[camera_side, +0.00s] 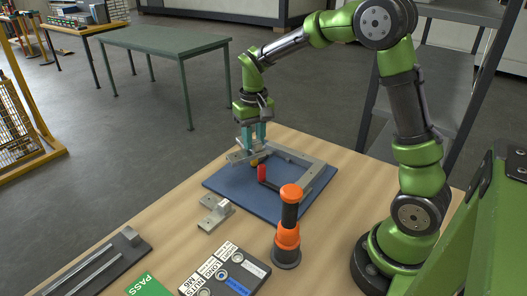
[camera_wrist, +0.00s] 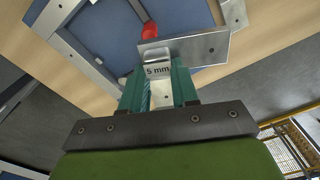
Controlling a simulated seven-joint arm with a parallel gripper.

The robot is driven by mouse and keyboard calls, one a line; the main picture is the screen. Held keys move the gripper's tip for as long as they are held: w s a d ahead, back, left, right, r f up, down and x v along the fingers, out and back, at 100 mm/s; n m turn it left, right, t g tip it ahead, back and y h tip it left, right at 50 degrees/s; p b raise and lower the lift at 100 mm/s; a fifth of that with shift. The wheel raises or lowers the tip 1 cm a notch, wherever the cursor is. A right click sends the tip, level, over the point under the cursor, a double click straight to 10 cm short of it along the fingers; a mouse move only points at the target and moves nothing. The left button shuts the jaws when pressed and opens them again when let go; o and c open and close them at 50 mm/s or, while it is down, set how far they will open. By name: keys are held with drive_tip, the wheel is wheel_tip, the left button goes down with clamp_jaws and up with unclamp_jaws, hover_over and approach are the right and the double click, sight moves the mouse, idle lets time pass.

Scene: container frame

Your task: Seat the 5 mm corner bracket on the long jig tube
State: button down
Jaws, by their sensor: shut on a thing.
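My gripper (camera_side: 254,143) points down over the far-left corner of the blue mat, its teal fingers shut on a grey metal bracket. In the wrist view the bracket (camera_wrist: 190,48) shows a "5 mm" label between my fingers (camera_wrist: 158,88) and a flat plate reaching to the right. Grey tubes (camera_side: 316,180) form a frame on the mat; tubes also show at the left of the wrist view (camera_wrist: 88,62). I cannot tell which is the long jig tube. The bracket is at the frame's far-left corner; whether it touches a tube is hidden.
A loose bracket (camera_side: 215,212) lies left of the blue mat (camera_side: 232,188). A labelled dark block (camera_side: 228,270), a tray (camera_side: 100,265) and a green PASS card (camera_side: 149,286) are in front.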

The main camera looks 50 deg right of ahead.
drive_tip(key=s+d, duration=0.6)
drive_tip(key=d, duration=0.5)
drive_tip(key=n, duration=0.5)
hover_over(317, 162)
drive_tip(key=f, duration=0.2)
drive_tip(key=shift+d+f, duration=0.1)
drive_tip(key=shift+f, duration=2.3)
drive_tip(key=shift+f, duration=0.85)
drive_tip(key=shift+c, duration=1)
unclamp_jaws()
drive_tip(key=shift+r, duration=0.1)
wheel_tip(317, 162, up, 7)
